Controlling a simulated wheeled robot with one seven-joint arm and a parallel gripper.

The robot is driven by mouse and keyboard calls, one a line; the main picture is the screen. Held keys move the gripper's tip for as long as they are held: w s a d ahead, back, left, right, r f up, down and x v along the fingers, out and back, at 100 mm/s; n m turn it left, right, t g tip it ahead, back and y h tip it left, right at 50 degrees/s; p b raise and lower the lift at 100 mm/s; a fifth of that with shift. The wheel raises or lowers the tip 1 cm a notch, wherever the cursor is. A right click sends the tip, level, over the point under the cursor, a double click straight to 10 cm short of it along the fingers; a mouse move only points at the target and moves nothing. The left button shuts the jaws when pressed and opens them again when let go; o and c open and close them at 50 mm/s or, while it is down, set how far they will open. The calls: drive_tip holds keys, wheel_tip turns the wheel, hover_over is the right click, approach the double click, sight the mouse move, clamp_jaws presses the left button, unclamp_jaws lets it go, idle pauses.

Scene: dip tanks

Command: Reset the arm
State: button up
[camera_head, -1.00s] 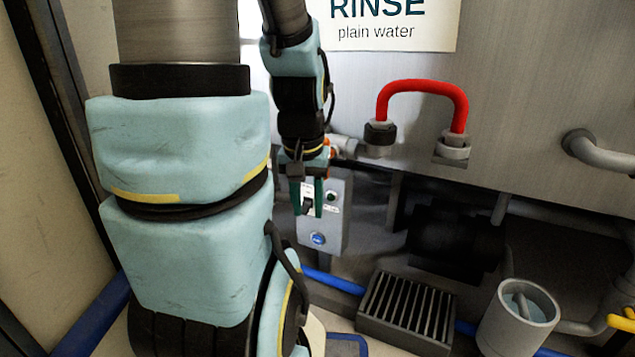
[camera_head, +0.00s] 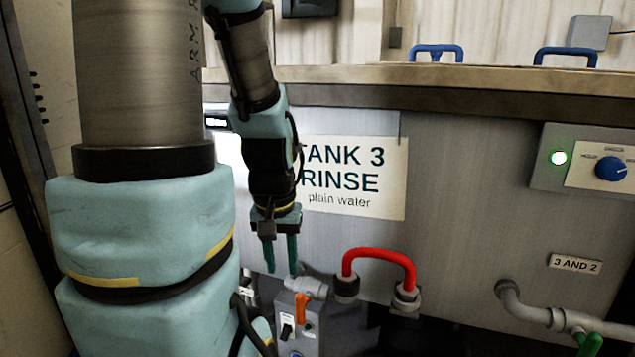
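My gripper (camera_head: 281,268) hangs at the end of my light blue arm, fingers pointing down. Its two green fingers are apart, with nothing visible between them. It is in front of the Tank 3 wall, left of and below the "TANK 3 RINSE plain water" sign (camera_head: 368,182). Just below the fingertips are a grey pipe fitting with an orange handle (camera_head: 302,308) and a small grey control box (camera_head: 297,342) with a black switch. I cannot tell how far the fingertips are from them in depth. The box's lower part is cut off by the frame.
A red bent pipe (camera_head: 379,255) sticks out right of my gripper. Further right are a grey pipe (camera_head: 530,311), a green handle (camera_head: 590,344) and a panel with a blue knob (camera_head: 611,169) and lit green lamp. The tank rim (camera_head: 480,100) runs behind.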

wheel_tip(320, 180, up, 22)
drive_tip(key=p, duration=1.9)
drive_tip(key=shift+p, duration=0.4)
